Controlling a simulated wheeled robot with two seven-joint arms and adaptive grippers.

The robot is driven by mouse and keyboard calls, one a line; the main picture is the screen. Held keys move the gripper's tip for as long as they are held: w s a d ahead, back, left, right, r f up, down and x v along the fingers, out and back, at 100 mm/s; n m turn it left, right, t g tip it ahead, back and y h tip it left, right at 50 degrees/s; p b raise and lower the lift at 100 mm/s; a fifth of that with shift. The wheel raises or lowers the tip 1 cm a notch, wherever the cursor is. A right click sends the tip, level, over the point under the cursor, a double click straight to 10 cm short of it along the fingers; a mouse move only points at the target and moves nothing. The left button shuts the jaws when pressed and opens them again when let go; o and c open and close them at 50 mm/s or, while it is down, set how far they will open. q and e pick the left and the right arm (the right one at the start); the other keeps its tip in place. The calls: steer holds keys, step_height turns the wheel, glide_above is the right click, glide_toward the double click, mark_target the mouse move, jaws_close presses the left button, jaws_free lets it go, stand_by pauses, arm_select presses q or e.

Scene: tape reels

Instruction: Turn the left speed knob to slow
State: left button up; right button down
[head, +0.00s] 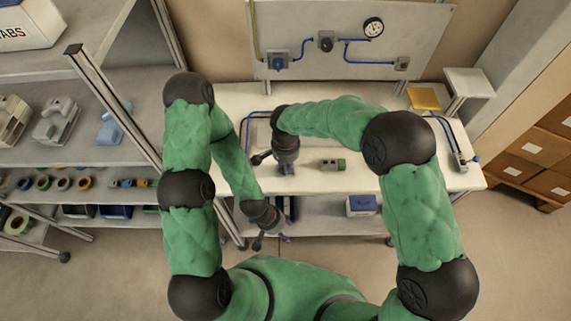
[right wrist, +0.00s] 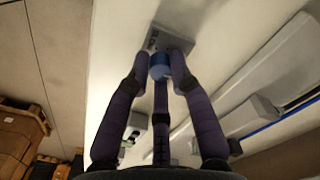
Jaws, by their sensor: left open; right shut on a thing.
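In the right wrist view, the blue knob (right wrist: 160,68) sits at the end of a grey block (right wrist: 174,40) with dark lettering, too small to read surely. My right gripper (right wrist: 161,60) has its dark fingers closed around this knob. In the head view my right gripper (head: 262,158) reaches left over the white table; the knob it holds is hidden there. My left gripper (head: 271,240) is open and empty, pointing down in front of the table's front edge, apart from the knob.
A back panel (head: 350,20) carries a gauge and tubes. Shelves (head: 70,150) stand left.

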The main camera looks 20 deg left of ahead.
steer(key=shift+n, duration=0.4)
steer(key=n, duration=0.4)
steer(key=shift+s+n, duration=0.1)
steer(key=shift+n, duration=0.2)
steer(key=n+p, duration=0.1)
steer(key=n, duration=0.4)
steer(key=n+p, duration=0.1)
steer(key=n, duration=0.5)
steer(key=shift+p, duration=0.35)
steer(key=n+p, duration=0.1)
steer(key=n, duration=0.3)
steer(key=shift+d+n, duration=0.1)
steer(key=shift+n, duration=0.2)
steer(key=shift+f, duration=0.1)
steer(key=c, duration=1.1)
jaws_free()
steer(key=shift+d, duration=0.1)
